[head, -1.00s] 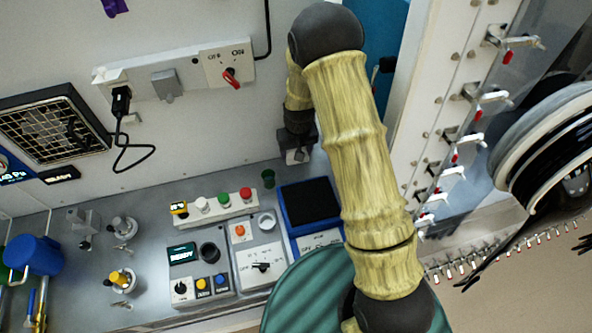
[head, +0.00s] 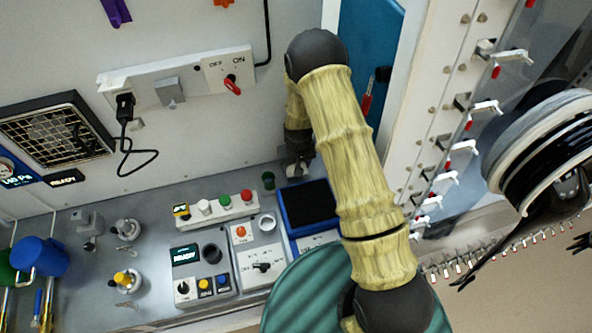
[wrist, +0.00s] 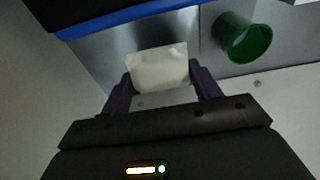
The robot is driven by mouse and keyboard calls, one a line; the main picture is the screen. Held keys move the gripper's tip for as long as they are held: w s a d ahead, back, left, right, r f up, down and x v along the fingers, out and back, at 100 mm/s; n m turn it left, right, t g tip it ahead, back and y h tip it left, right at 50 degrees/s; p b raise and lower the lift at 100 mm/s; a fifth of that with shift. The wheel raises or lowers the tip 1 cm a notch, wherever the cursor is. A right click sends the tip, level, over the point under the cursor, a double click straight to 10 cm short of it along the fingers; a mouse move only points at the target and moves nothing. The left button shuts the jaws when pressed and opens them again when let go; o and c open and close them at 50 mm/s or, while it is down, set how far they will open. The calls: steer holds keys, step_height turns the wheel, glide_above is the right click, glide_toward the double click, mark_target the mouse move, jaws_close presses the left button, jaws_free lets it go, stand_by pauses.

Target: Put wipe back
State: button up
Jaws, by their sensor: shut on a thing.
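The wipe (wrist: 158,68) is a small white piece with a slightly crumpled edge, held between the purple fingers of my gripper (wrist: 160,84) in the wrist view. My gripper is shut on it. In the head view my gripper (head: 297,168) hangs by the back wall, near the back left corner of a blue-rimmed tray (head: 290,228) with a dark inside. The tray's blue rim (wrist: 130,14) crosses the top of the wrist view. Whether the wipe touches any surface cannot be told.
A small green cup (head: 268,180) stands left of my gripper; it also shows in the wrist view (wrist: 243,40). A row of coloured buttons (head: 215,207) and a switch box (head: 261,265) stand further left. A wall socket strip (head: 170,88) is above.

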step_height(320, 180, down, 3)
steer(key=shift+f+p, duration=0.15)
steer(key=shift+p, duration=0.7)
steer(key=shift+f, duration=0.45)
steer(key=shift+f, duration=0.2)
steer(key=o, duration=1.1)
steer(key=shift+r, duration=0.1)
steer(key=shift+s+d+r+b, duration=0.1)
steer(key=shift+s+r+b, duration=0.15)
steer(key=shift+r+b, duration=1.2)
steer(key=shift+s+r+b, duration=0.2)
steer(key=shift+r+b, duration=0.05)
steer(key=shift+r, duration=2.35)
steer(key=shift+s+d+r+b, duration=0.1)
steer(key=shift+s+r+b, duration=0.15)
steer(key=shift+r+b, duration=1.2)
steer(key=shift+r+p, duration=0.55)
steer(key=shift+p, duration=0.05)
